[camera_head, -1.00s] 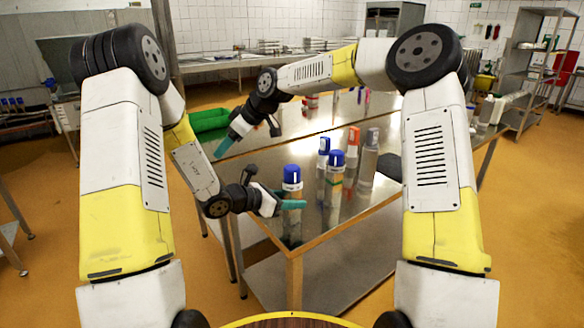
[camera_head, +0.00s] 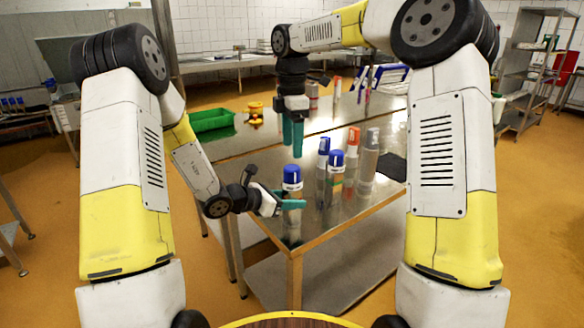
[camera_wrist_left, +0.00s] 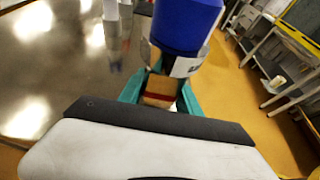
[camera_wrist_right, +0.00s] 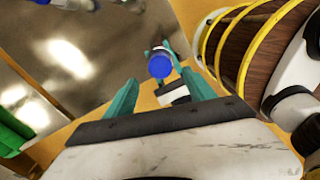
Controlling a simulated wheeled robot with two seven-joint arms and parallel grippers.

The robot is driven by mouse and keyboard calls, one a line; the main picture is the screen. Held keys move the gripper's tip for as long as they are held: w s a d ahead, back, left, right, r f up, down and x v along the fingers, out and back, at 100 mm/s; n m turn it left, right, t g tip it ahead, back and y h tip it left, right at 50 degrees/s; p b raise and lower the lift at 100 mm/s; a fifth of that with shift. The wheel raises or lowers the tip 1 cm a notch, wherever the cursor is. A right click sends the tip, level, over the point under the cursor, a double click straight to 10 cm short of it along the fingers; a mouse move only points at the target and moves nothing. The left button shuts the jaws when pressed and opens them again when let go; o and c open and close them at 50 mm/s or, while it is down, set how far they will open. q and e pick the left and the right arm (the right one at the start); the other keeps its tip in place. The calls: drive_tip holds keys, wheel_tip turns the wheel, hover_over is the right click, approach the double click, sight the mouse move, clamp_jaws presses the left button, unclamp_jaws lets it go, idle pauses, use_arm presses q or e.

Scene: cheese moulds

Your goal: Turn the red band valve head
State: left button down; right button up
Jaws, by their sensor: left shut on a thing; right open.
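The red band valve (camera_head: 292,216) stands upright near the table's front corner, with a blue head (camera_head: 292,177) on a pale collar. Its red band (camera_wrist_left: 158,97) shows in the left wrist view, between the fingers. My left gripper (camera_head: 290,204) is shut around the body below the head. My right gripper (camera_head: 293,152) is open, pointing down above the blue head. In the right wrist view the round blue top (camera_wrist_right: 160,65) lies between its spread fingers, apart from them.
Close behind stand similar upright pieces: two with blue heads (camera_head: 336,159) (camera_head: 324,146), one orange-headed (camera_head: 353,138) and one grey-headed (camera_head: 371,139). A dark mat (camera_head: 393,167) lies at the right.

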sight(292, 167)
wheel_tip(292, 167, down, 8)
drive_tip(key=shift+r, duration=0.15)
drive_tip(key=c, duration=1.4)
drive_tip(key=shift+o, duration=0.2)
drive_tip(key=shift+m, duration=0.3)
drive_tip(key=shift+r+m, duration=0.1)
drive_tip(key=shift+m, duration=2.5)
drive_tip(key=o, duration=1.4)
drive_tip(key=shift+c, duration=0.2)
